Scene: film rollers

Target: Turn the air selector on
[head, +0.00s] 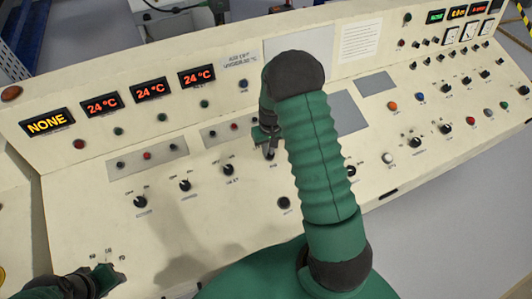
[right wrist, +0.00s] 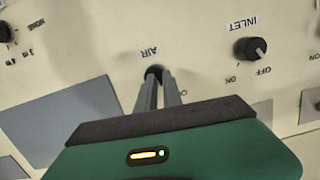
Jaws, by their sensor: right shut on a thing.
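The air selector (right wrist: 153,71) is a small black knob under the upside-down label AIR in the right wrist view. My right gripper (right wrist: 159,88) is shut on it, with its two grey fingers on either side of the knob. In the head view my right gripper (head: 270,153) reaches down to the panel behind my green arm, and the knob is mostly hidden there. My left gripper (head: 100,280) is at the lower left, over the near edge of the panel. Its fingers are not clear.
The cream control panel (head: 230,215) fills the view. The black INLET knob (right wrist: 250,48) sits beside the air selector. Displays read NONE (head: 47,122) and 24 °C (head: 102,103). Another row of knobs and coloured buttons, with a white button (head: 388,157), lies to the right.

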